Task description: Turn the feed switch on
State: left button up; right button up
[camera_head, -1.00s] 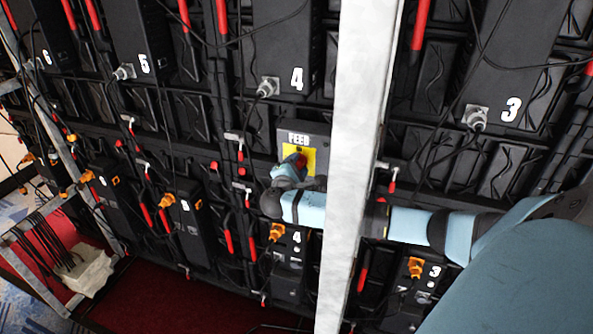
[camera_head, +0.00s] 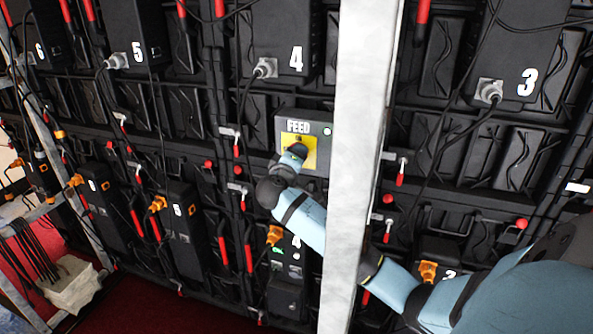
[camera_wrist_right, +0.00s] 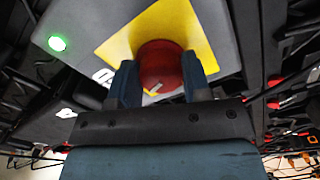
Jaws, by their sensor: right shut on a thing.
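The grey FEED box (camera_head: 286,124) hangs on the back of the video wall, just left of the pale post. It has a yellow plate (camera_head: 310,158) and a lit green lamp (camera_head: 327,130), which also glows in the right wrist view (camera_wrist_right: 57,43). My right gripper (camera_head: 296,153) is at the yellow plate and hides the knob in the head view. In the wrist view its two fingers sit either side of the red knob (camera_wrist_right: 161,64), shut on it. My left gripper is not in view.
A pale upright post (camera_head: 354,150) stands in front of the wall and crosses in front of my right arm. Numbered black units, such as unit 4 (camera_head: 275,35), and hanging cables surround the box. A white bundle (camera_head: 72,285) lies at lower left.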

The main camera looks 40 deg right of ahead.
pick_arm(q)
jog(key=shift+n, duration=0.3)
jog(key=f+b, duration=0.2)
jog(key=b, duration=0.1)
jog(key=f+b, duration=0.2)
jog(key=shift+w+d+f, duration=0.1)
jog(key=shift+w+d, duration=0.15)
pick_arm(e)
jog(key=m, duration=0.4)
jog(key=shift+f, duration=0.15)
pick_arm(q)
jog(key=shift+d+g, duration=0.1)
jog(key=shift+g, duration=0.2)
pick_arm(e)
jog(key=o, duration=0.7)
jog(key=shift+o, duration=1.1)
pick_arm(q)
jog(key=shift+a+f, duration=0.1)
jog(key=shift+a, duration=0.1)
pick_arm(e)
jog(key=shift+a, duration=0.15)
